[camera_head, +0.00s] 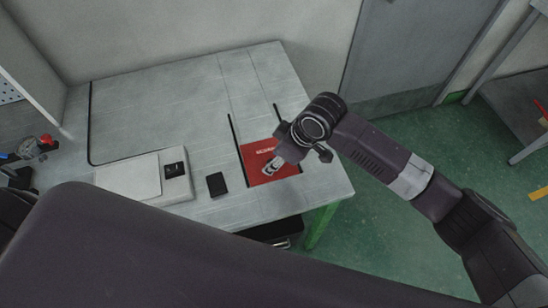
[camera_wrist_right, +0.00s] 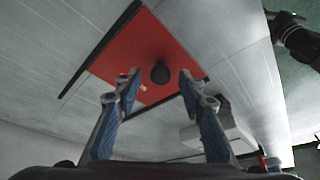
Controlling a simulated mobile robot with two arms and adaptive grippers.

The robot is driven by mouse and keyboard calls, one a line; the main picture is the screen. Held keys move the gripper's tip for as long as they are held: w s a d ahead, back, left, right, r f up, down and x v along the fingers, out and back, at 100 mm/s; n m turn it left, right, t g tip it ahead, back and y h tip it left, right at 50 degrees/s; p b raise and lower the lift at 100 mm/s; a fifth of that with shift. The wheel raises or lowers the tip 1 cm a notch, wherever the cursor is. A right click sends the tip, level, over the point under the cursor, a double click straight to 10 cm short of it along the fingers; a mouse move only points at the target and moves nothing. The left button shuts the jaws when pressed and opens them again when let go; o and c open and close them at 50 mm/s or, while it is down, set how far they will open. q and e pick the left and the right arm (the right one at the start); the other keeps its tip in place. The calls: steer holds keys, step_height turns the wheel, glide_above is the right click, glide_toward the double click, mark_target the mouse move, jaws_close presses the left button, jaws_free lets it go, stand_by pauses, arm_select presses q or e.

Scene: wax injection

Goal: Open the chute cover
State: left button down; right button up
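The chute cover is a red panel (camera_head: 256,155) with white lettering, lying flat and closed between two dark slots in the grey tabletop. It also shows in the right wrist view (camera_wrist_right: 122,62), with a dark round knob (camera_wrist_right: 160,72) on it. My right gripper (camera_head: 272,168) hangs over the panel and hides part of it. In the right wrist view my right gripper (camera_wrist_right: 160,77) is open, with its fingertips apart on either side of the knob. Neither finger visibly touches the knob. I cannot make out my left gripper in either view.
A white flat box (camera_head: 128,176) and a small black block (camera_head: 216,184) lie on the table (camera_head: 160,105) left of the panel. A red and blue device (camera_head: 36,148) stands at the far left. The back of the table is clear.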

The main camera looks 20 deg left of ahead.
steer(key=shift+a+f, duration=0.15)
steer(key=shift+f, duration=0.2)
jaws_close()
